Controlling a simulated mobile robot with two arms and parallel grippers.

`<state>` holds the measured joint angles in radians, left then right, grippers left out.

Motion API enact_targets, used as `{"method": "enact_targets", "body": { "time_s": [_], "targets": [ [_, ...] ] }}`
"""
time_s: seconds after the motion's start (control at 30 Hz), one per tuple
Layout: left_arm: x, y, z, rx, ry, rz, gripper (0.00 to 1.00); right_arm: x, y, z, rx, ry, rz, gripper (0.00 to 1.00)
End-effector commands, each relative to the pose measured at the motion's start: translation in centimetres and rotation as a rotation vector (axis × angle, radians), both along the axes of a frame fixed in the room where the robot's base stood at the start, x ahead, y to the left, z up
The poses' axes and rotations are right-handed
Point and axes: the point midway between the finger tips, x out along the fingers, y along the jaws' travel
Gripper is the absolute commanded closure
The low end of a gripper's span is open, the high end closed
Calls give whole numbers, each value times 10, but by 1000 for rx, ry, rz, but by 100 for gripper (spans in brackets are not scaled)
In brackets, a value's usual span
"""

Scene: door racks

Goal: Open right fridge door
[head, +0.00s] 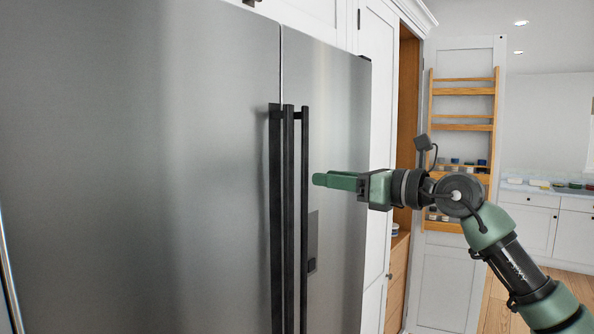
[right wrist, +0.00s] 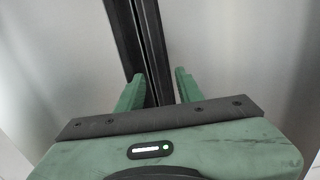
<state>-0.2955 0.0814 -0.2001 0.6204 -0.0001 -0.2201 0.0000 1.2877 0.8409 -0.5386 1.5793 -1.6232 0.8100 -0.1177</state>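The right fridge door (head: 338,120) is brushed steel and looks shut, flush beside the left fridge door (head: 150,150). Its long black vertical handle (head: 304,200) stands next to the left door's black handle (head: 288,220). Both handles also show in the right wrist view, with the right handle (right wrist: 152,45) running down between my finger tips as seen there. My right gripper (head: 318,180) has green fingers pointing left, just right of the handles. In the right wrist view the fingers (right wrist: 158,84) are apart, with nothing clearly gripped. My left gripper is out of view.
A dark panel (head: 313,241) sits on the right door below my gripper. White cabinets and an open pantry door with a wooden rack (head: 463,127) holding jars stand behind my right arm. A counter (head: 550,190) is at far right. Wooden floor (head: 495,305) shows at lower right.

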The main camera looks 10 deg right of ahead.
Motion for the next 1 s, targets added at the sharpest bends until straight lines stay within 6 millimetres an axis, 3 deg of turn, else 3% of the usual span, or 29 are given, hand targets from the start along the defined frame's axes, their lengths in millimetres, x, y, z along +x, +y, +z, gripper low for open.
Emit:
{"method": "enact_targets", "body": {
  "time_s": [0.13,0.6,0.93,1.0],
  "targets": [
    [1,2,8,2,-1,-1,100,4,5,8,-29,-15,-11,64],
    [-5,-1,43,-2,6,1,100,55,44,7,-22,-15,-11,64],
    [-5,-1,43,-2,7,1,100,58,46,5,-23,-16,-12,64],
    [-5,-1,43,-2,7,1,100,58,46,5,-23,-16,-11,83]
  ]
}}
